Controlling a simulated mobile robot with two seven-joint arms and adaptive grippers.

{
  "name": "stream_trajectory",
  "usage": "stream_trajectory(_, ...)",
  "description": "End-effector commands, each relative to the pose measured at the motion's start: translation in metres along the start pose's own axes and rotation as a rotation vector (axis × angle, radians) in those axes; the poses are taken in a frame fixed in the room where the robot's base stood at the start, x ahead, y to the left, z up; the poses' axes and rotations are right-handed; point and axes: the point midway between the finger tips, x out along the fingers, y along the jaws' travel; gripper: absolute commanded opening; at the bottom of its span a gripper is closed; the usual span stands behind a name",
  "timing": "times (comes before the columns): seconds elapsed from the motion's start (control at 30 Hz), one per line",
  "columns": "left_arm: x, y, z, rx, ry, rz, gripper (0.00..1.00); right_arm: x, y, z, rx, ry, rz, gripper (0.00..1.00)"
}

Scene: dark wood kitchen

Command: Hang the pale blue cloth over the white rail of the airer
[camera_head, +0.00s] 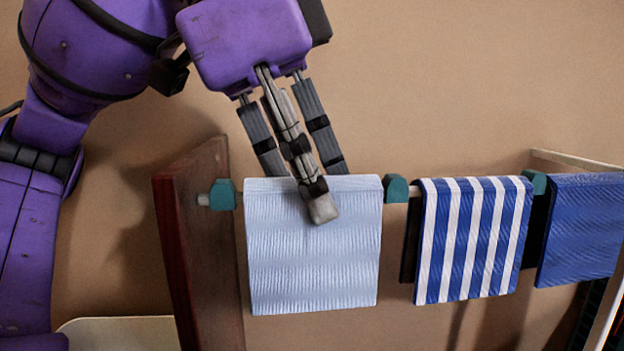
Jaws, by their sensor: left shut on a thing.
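The pale blue cloth (313,265) hangs over the white rail (204,200) of the airer at its left end, between two teal clips. Its front panel hangs down flat; its back side is hidden. My left gripper (320,200) comes down from above and is shut on the pale blue cloth at its top edge. One finger lies over the front of the cloth, and the others pass behind its top edge. My right gripper is not in view.
A blue and white striped cloth (472,240) and a dark blue cloth (585,228) hang farther right on the rail. Teal clips (396,188) separate the cloths. A dark wood side panel (198,250) stands at the left. The wall behind is plain.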

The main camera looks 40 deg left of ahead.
Motion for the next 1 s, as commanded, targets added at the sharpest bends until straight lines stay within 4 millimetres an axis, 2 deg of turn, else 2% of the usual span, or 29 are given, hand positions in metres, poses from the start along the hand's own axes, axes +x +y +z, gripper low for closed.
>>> stream_trajectory(0.03, 0.0, 0.0, 0.0, 0.0, 0.0, 0.0, 0.0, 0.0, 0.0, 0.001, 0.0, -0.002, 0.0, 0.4)
stream_trajectory(0.07, 0.0, 0.0, 0.0, 0.0, 0.0, 0.0, 0.3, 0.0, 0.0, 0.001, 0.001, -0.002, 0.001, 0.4)
stream_trajectory(0.2, 0.0, 0.0, 0.0, 0.0, 0.001, 0.0, 0.48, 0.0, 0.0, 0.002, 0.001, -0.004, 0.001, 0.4)
stream_trajectory(0.63, -0.003, 0.0, -0.002, 0.002, 0.003, 0.002, 0.49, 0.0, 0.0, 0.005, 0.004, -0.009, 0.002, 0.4)
stream_trajectory(1.0, -0.033, 0.0, -0.014, 0.002, 0.004, -0.003, 0.49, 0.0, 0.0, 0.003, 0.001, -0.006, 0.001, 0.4)
